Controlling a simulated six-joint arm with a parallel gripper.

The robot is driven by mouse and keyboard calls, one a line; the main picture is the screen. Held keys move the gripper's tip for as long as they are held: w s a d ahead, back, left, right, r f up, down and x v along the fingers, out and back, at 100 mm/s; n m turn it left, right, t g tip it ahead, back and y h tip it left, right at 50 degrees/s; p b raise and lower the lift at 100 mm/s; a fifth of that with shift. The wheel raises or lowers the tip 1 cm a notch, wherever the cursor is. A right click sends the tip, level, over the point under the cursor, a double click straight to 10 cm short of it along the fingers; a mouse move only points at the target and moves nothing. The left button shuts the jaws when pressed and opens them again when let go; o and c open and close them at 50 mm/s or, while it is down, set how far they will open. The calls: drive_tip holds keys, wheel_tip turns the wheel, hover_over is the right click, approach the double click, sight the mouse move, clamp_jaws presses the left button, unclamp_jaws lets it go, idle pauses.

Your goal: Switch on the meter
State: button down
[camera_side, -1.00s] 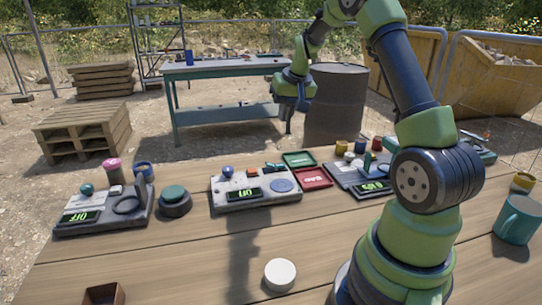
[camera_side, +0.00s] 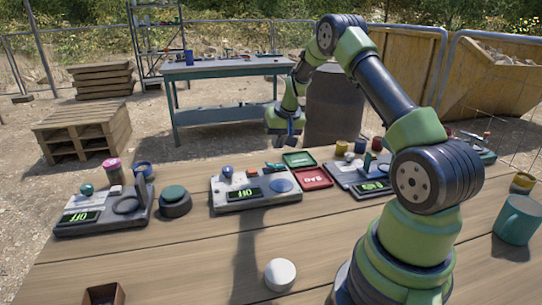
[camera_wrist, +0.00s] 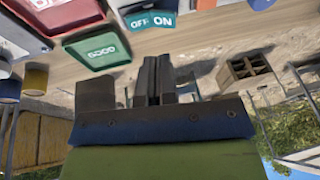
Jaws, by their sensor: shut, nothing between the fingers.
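Three grey devices with green displays stand on the wooden table; the frames do not show which one is the meter. The left device (camera_side: 78,228) and the middle device (camera_side: 230,208) read OFF. The right device (camera_side: 347,179) has a lit display too small to read surely. My gripper (camera_side: 284,142) is shut and empty, hanging above and behind the middle device, apart from it. In the wrist view, my fingers (camera_wrist: 152,78) are together, and a teal OFF/ON label (camera_wrist: 150,22) lies beyond their tips. The switch itself is not clear there.
A green tray (camera_side: 299,159) marked GOOD in the wrist view (camera_wrist: 97,50) and a red tray (camera_side: 314,178) lie between the middle and right devices. The front table is mostly clear.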

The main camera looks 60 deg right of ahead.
sight(271, 164)
drive_tip(key=shift+w+a+f, duration=0.2)
drive_tip(key=shift+w+f, duration=0.05)
drive_tip(key=shift+f, duration=0.5)
drive_tip(key=shift+w+a+f, duration=0.2)
drive_tip(key=shift+w+f, duration=0.1)
drive_tip(key=shift+f, duration=0.5)
drive_tip(key=shift+w+a+f, duration=0.2)
drive_tip(key=shift+w+f, duration=0.05)
drive_tip(key=shift+f, duration=0.5)
drive_tip(key=shift+w+a+f, duration=0.1)
drive_tip(key=shift+f, duration=0.05)
drive_tip(key=shift+w+a+f, duration=0.2)
drive_tip(key=shift+f, duration=0.15)
drive_tip(key=shift+s+d, duration=0.1)
drive_tip(key=shift+s+d+r, duration=0.25)
drive_tip(key=shift+s+d, duration=0.2)
drive_tip(key=shift+d, duration=0.05)
drive_tip(key=shift+r, duration=0.1)
